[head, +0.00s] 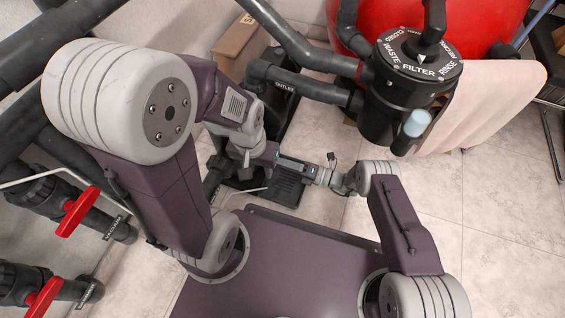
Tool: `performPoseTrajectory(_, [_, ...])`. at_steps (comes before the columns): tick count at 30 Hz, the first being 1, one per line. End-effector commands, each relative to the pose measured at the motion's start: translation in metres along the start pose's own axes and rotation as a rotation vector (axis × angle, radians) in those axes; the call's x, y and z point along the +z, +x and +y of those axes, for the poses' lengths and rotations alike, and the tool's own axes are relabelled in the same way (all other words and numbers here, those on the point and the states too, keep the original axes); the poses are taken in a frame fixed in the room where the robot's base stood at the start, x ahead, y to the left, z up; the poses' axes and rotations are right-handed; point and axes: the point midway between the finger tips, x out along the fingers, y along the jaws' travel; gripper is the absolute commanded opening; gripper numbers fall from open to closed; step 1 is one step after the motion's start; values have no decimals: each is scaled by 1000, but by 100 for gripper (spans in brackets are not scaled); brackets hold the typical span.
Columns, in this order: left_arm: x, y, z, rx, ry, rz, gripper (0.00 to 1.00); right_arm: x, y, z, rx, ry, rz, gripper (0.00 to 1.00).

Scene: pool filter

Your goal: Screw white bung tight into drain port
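The white bung cannot be made out in the head view, and neither can the drain port. The black pump (288,112), with a pipe marked OUTLET, stands on the floor at upper centre, and my arms cover part of it. My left gripper (246,157) points down at the pump's near side. Its fingertips are small and partly lost against the dark parts, so I cannot tell whether it holds anything. My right gripper (291,164) reaches in from the right, low beside the pump and close to the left gripper. Its fingers are not clear.
A red filter tank (480,25) with a black multiport valve (419,55) stands at the upper right, a pink towel (495,105) hanging beside it. Red-handled valves (78,211) and dark pipes line the left. A cardboard box (236,40) sits behind the pump.

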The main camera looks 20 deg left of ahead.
Motion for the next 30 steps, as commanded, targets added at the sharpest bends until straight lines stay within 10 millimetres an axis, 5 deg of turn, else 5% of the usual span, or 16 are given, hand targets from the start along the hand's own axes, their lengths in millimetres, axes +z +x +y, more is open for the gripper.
performPoseTrajectory(4, [0,0,0,0,0,0,36,0,0,0,0,287,1,0])
performPoseTrajectory(5, [0,0,0,0,0,0,36,0,0,0,0,299,1,39])
performPoseTrajectory(7, [0,0,0,0,0,0,36,0,0,0,0,292,1,56])
performPoseTrajectory(17, [0,0,0,0,0,0,36,0,-2,0,0,290,-1,56])
performPoseTrajectory(30, [0,-3,0,0,0,0,36,1,-54,0,-1,289,-2,56])
